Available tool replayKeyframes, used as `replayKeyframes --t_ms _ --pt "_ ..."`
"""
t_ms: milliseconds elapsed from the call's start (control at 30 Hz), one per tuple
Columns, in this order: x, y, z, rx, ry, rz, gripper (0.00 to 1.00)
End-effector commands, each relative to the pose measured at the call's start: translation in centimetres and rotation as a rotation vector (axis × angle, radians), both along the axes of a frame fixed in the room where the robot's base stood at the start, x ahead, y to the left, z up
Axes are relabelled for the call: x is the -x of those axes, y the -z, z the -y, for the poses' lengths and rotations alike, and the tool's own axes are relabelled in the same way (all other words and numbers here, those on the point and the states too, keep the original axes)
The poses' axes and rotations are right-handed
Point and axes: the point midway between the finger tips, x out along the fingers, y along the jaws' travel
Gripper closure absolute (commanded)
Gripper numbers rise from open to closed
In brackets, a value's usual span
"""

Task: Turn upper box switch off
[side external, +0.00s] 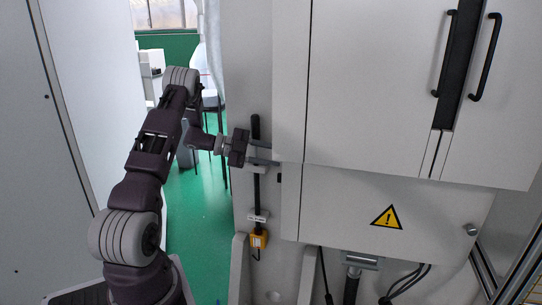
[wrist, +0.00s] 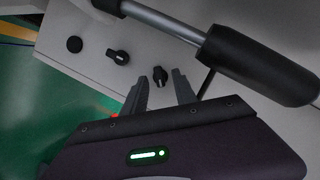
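My gripper (wrist: 160,86) is open in the wrist view, its two dark fingers spread apart. A small black rotary switch (wrist: 160,75) on the grey panel shows in the gap at the fingertips; I cannot tell whether the fingers touch it. A second black rotary switch (wrist: 118,57) sits to its left. I cannot tell which one is the upper box switch. In the side external view, my gripper (side external: 264,154) is at the left edge of the grey cabinet (side external: 390,90). The switches are hidden there.
A lever with a black grip (wrist: 258,64) crosses the wrist view close to the fingers. A round black button (wrist: 74,44) sits farther left. Green floor (side external: 200,225) is open to the left.

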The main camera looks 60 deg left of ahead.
Motion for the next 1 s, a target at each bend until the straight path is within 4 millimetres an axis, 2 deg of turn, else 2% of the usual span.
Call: replayKeyframes --t_ms 67,233,267,900,933,1000 --pt "0.02 0.0 -0.01 0.0 0.0 0.0 0.66" --pt "0.03 -0.02 -0.02 0.0 0.0 0.0 0.98" --pt "0.03 -0.02 -0.02 0.0 0.0 0.0 1.0" --pt "-0.03 -0.16 -0.12 0.095 -0.001 -0.094 1.0" --pt "-0.03 -0.16 -0.12 0.094 -0.001 -0.093 0.84" --pt "-0.03 -0.16 -0.12 0.094 -0.001 -0.093 0.71"
